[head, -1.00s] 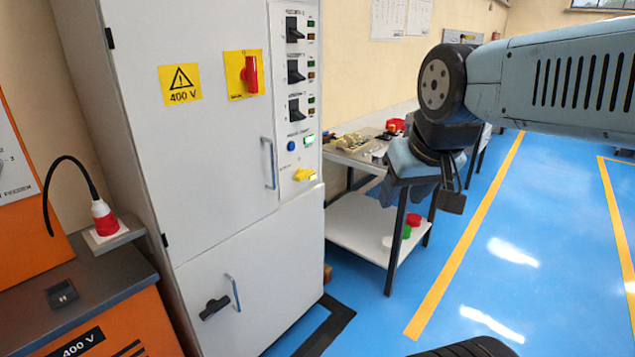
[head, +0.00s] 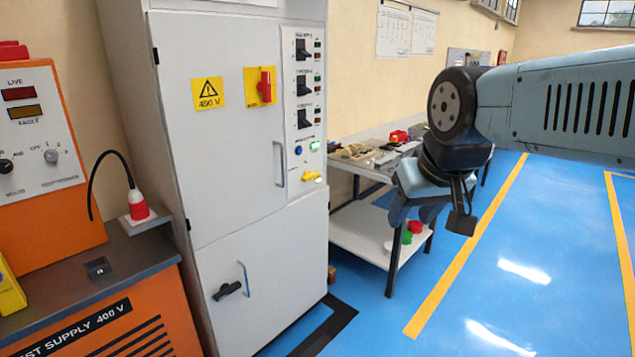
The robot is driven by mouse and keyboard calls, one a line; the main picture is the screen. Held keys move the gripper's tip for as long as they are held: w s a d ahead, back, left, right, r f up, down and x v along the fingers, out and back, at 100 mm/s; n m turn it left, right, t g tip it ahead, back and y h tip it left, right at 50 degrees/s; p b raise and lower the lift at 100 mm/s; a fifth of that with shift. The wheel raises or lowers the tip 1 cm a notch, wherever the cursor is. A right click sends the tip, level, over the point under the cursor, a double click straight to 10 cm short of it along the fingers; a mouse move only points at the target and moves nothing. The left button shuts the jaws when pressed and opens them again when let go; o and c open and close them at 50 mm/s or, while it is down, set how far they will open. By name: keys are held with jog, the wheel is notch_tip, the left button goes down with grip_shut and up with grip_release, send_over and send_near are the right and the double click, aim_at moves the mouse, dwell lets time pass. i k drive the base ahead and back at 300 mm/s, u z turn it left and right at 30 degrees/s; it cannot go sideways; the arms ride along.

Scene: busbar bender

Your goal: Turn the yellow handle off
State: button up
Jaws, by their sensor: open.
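The yellow handle (head: 311,176) is a small yellow lever low on the narrow control strip at the right edge of the white cabinet (head: 225,154). It sits below a blue button and a lit green indicator. My gripper (head: 425,212) hangs to the right of the cabinet, in front of the workbench, pointing down. It is open and empty, well apart from the yellow handle. A red rotary switch on a yellow plate (head: 259,87) is higher on the cabinet door.
Several black switches (head: 303,86) line the strip above the handle. The workbench (head: 349,226) with parts on it stands right of the cabinet. An orange test supply (head: 100,323) stands at the left. Blue floor (head: 500,265) is free at the right.

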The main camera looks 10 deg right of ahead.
aim_at(307, 177)
jog(key=u, duration=0.15)
jog(key=i, duration=0.9)
jog(key=z, duration=0.1)
